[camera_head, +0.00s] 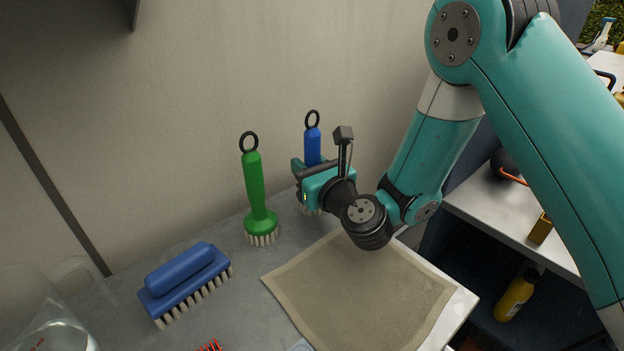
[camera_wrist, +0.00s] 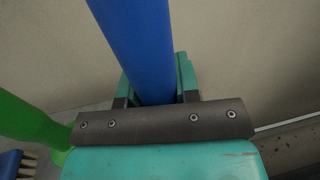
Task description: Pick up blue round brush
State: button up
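The blue round brush (camera_head: 312,145) stands upright near the wall at the back of the counter, with a black ring on top and pale bristles below. My gripper (camera_head: 308,166) is at its handle and covers the lower part in the head view. In the wrist view the blue handle (camera_wrist: 138,45) runs between the two fingers of my gripper (camera_wrist: 158,85). The fingers are apart, on either side of the handle, with small gaps showing beside it. The brush's head is mostly hidden behind my gripper.
A green round brush (camera_head: 254,190) stands upright just left of the blue one. A blue hand brush (camera_head: 184,280) lies further left, near a clear glass vessel (camera_head: 40,315). A beige cloth (camera_head: 360,295) lies on the counter in front. The wall is close behind.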

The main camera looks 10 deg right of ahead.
jog(key=c, duration=0.4)
jog(key=shift+r, duration=0.1)
notch_tip(320, 180, up, 20)
jog(key=p, duration=1.9)
